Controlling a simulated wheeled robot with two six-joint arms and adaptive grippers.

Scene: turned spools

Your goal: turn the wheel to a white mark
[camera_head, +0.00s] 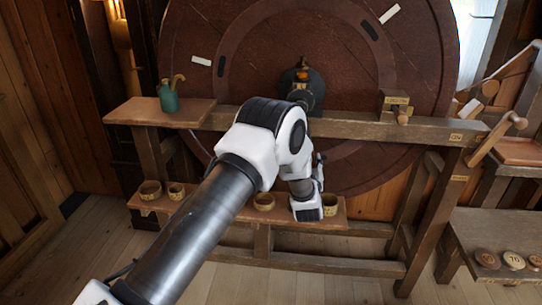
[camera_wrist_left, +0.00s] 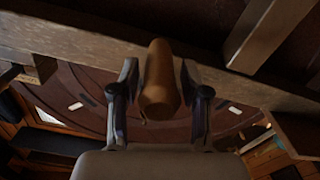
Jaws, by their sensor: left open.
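The large brown wheel (camera_head: 330,60) stands upright behind a wooden frame in the head view. It has a white mark (camera_head: 389,13) at upper right and another white mark (camera_head: 201,61) at left, each near a dark mark. Two white marks also show on the wheel in the left wrist view, one at left (camera_wrist_left: 75,106) and one at right (camera_wrist_left: 235,110). My left gripper (camera_wrist_left: 160,75) is open, its fingers on either side of a rounded wooden handle (camera_wrist_left: 160,85), apart from it. In the head view my arm hides the wheel's lower middle. My right gripper is out of view.
A wooden beam (camera_head: 360,128) crosses in front of the wheel, with a small peg block (camera_head: 394,105) on it. Several small bowls sit on a lower shelf. Numbered discs (camera_head: 513,260) lie on a bench at right.

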